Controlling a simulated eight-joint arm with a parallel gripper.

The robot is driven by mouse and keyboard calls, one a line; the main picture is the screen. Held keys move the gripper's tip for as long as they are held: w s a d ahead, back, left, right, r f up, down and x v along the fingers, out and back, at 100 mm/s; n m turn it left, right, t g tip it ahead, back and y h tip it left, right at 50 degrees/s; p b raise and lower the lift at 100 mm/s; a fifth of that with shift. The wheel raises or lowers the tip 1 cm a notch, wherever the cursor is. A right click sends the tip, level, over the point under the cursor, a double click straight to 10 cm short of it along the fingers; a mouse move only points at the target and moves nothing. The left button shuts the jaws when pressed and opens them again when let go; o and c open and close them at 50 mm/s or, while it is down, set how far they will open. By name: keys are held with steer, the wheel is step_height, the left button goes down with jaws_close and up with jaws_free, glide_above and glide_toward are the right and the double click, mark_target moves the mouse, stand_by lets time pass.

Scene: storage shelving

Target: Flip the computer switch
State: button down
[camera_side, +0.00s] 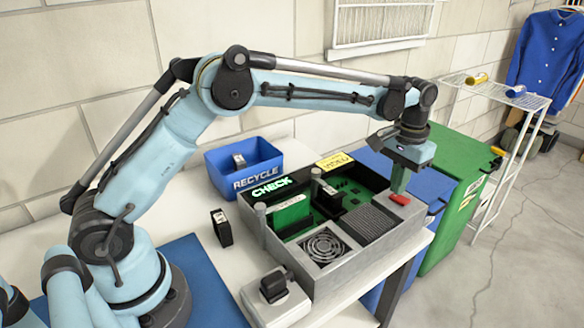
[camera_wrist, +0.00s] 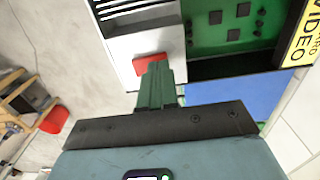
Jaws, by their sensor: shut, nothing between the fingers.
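The computer (camera_side: 335,262) is an open grey case with green circuit boards and a round fan, standing on the white table. A red switch (camera_side: 401,199) sits on its grey panel at the far right corner. It also shows in the wrist view as a red rectangle (camera_wrist: 151,64). My gripper (camera_side: 399,187) points down with its green fingers shut, directly over the switch. In the wrist view the fingertips (camera_wrist: 158,70) overlap the switch's near edge. I cannot tell whether they touch it.
A blue RECYCLE bin (camera_side: 244,168) stands behind the case. A small black part (camera_side: 221,228) and a grey box with a black knob (camera_side: 275,302) are to its left and front. A yellow VIDEO card label (camera_side: 335,161) is at the back. Large blue and green bins (camera_side: 450,170) stand right.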

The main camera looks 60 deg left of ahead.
step_height(320, 180, up, 6)
steer(key=shift+r, duration=0.15)
stand_by(0.6)
steer(key=s+a+r+t, duration=0.2)
steer(key=s+a+r, duration=0.1)
steer(key=s, duration=0.3)
steer(key=s+a+r+t, duration=0.2)
steer(key=s+a+r, duration=0.1)
steer(key=s, duration=0.3)
steer(key=s+a+f+t, duration=0.2)
steer(key=s+f, duration=0.4)
steer(key=s, duration=0.5)
steer(key=shift+s+a+f+t, duration=0.3)
steer(key=shift+a+f+t, duration=0.1)
steer(key=shift+t, duration=0.2)
